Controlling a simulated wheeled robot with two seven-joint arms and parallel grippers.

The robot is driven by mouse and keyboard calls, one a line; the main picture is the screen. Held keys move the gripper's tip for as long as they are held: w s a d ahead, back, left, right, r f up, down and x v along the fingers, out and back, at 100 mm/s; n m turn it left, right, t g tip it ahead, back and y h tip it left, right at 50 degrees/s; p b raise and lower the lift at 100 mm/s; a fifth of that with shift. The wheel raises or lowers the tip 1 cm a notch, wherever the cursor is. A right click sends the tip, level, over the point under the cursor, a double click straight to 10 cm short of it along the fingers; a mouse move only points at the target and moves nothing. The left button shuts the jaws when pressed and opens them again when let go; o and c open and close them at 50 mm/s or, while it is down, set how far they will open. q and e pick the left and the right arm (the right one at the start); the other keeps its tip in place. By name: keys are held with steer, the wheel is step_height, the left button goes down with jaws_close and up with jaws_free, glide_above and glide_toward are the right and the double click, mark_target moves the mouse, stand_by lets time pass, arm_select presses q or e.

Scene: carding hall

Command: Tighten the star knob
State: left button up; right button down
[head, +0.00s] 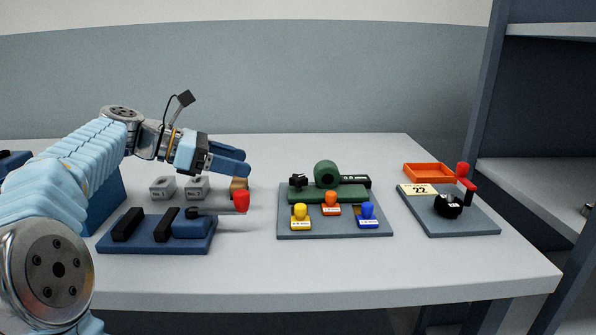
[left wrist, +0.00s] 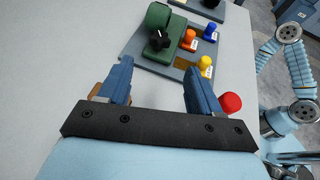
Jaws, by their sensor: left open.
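A green fixture (head: 326,174) stands on a grey board on the table. A black knob with lobes, which looks like the star knob (head: 298,181), sits at its left end. The knob also shows in the left wrist view (left wrist: 160,41), beyond my fingertips. My left gripper (head: 247,162) is open and empty, above the table to the left of the fixture and apart from the knob. Its two blue fingers also show in the left wrist view (left wrist: 158,67), with a gap between them. My right gripper is not in view.
Yellow (head: 300,212), orange (head: 331,198) and blue (head: 367,210) knobs stand near the fixture. A blue board (head: 150,248) with a red-tipped handle (head: 241,201) lies below my left gripper. Another board (head: 470,222) holds a black dial and red lever. An orange tray (head: 429,166) lies behind.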

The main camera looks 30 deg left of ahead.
mark_target(296, 176)
arm_select(q)
steer(key=x, duration=1.2)
steer(key=shift+w+d, duration=0.15)
steer(key=shift+d, duration=0.05)
steer(key=shift+c, duration=0.3)
steer(key=c, duration=1)
steer(key=shift+m+h, duration=0.3)
steer(key=shift+w+a+m+g+h, duration=0.15)
steer(key=shift+m+g+h, duration=0.3)
steer(key=shift+g, duration=0.25)
steer(key=shift+w+a+m+g+h, duration=0.1)
steer(key=shift+m+g+h, duration=0.45)
steer(key=shift+m+g, duration=0.55)
steer(key=shift+w+m+g+h, duration=0.15)
steer(key=shift+m+g+h, duration=0.35)
steer(key=shift+m+g, duration=0.55)
